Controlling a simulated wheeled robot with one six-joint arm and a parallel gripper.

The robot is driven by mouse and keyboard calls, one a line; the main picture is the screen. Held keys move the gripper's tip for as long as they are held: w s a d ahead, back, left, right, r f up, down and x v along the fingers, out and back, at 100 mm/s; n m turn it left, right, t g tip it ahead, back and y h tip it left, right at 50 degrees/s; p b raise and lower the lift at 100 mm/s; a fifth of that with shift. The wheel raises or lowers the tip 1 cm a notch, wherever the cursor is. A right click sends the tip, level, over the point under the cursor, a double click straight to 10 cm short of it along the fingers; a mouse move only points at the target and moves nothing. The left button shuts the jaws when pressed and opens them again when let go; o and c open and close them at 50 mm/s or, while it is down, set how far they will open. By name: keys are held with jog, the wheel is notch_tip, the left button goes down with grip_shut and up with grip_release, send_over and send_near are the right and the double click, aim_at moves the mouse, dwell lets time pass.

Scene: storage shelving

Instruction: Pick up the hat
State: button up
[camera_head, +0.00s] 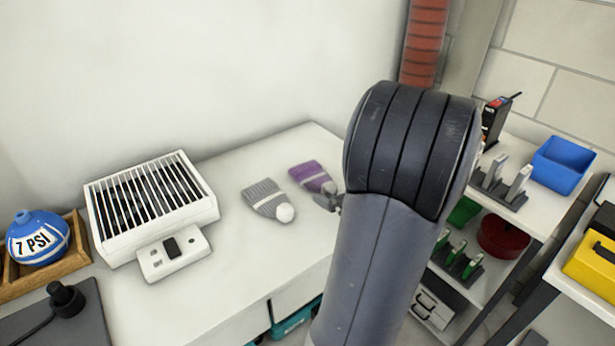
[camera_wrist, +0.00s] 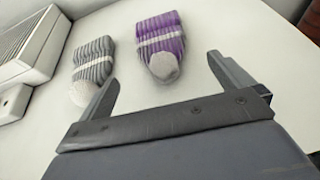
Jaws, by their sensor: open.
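Two knit hats with pom-poms lie flat on the white table. The grey hat (camera_head: 264,195) lies right of the white heater, its pale pom-pom toward me. The purple hat (camera_head: 312,177) lies just right of and behind it, partly hidden by my arm. In the wrist view the purple hat (camera_wrist: 161,40) is ahead of the gap between my fingers, and the grey hat (camera_wrist: 93,62) is to its left, its pom-pom by my left finger. My gripper (camera_wrist: 160,80) is open and empty. In the head view, my arm hides most of it.
A white slatted heater (camera_head: 150,205) stands left on the table (camera_head: 225,265). Shelves at right hold a blue bin (camera_head: 562,165) and a yellow box (camera_head: 592,262).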

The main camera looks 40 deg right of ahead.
aim_at(322, 184)
jog(key=b+x, duration=0.1)
jog(key=x, duration=0.7)
jog(key=shift+w+d+f, duration=0.15)
jog(key=shift+w+d, duration=0.05)
jog(key=shift+w, duration=0.15)
jog(key=shift+c, duration=0.2)
jog(key=c, duration=1)
